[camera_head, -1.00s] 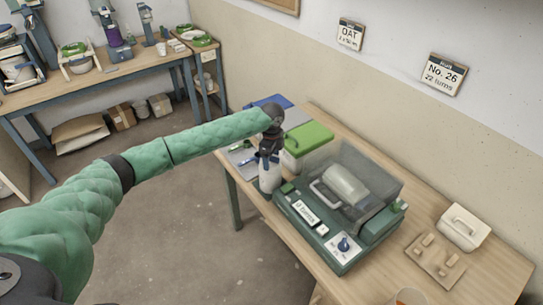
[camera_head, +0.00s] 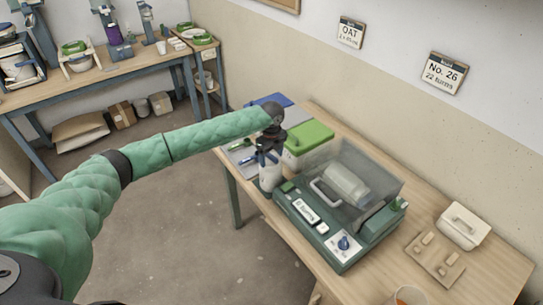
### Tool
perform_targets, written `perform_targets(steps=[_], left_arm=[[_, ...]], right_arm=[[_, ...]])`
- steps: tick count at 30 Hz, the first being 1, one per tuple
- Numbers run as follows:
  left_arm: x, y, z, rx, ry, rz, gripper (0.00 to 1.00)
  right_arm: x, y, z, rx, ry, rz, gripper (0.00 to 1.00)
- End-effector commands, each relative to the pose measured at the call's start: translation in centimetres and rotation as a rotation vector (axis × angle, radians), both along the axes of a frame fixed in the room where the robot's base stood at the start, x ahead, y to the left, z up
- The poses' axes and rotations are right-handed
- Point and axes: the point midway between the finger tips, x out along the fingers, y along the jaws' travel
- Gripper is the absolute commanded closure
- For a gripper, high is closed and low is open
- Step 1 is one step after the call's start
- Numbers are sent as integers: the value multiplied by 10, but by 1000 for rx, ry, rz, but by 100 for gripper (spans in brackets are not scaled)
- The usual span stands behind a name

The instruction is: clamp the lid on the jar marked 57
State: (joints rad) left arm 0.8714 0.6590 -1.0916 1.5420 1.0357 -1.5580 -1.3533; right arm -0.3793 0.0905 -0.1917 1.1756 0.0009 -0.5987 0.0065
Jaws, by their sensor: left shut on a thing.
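A white jar (camera_head: 269,180) stands upright, or is held upright, at the left edge of the right table, beside the green machine. No number can be read on it. My left gripper (camera_head: 268,156) comes down over the jar's top and is shut on it. The dark fingers hide the top, so I cannot tell how a lid or clamp sits there. Another pale jar (camera_head: 346,184) lies on its side under the clear cover of the green machine (camera_head: 316,232). Its marking cannot be read either. My right gripper is out of view.
A green-lidded box (camera_head: 309,137) and a blue item (camera_head: 272,101) stand behind the held jar. A white handled block (camera_head: 465,226) and a wooden pegged board (camera_head: 435,260) lie right of the machine. A cup (camera_head: 407,297) is at the front edge. A bench (camera_head: 120,72) stands at back left.

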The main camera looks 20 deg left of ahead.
Motion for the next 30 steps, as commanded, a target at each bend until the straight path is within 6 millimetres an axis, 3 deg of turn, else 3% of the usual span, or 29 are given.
perform_targets(steps=[5,10,12,16,24,25,28,30], left_arm=[[-2,0,-4,2,5,-21,52],[-2,1,-4,2,5,-174,52],[-3,1,-5,1,5,-245,60],[-3,1,-5,2,6,-335,60],[-3,1,-5,2,5,-361,60],[-3,1,-5,2,5,-361,26],[-3,1,-4,1,5,-360,6],[-3,1,-4,1,5,-359,4]], right_arm=[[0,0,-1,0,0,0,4],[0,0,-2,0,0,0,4],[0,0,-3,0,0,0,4],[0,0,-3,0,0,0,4],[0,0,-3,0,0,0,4],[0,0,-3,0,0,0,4],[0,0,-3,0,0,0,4],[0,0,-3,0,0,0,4]])
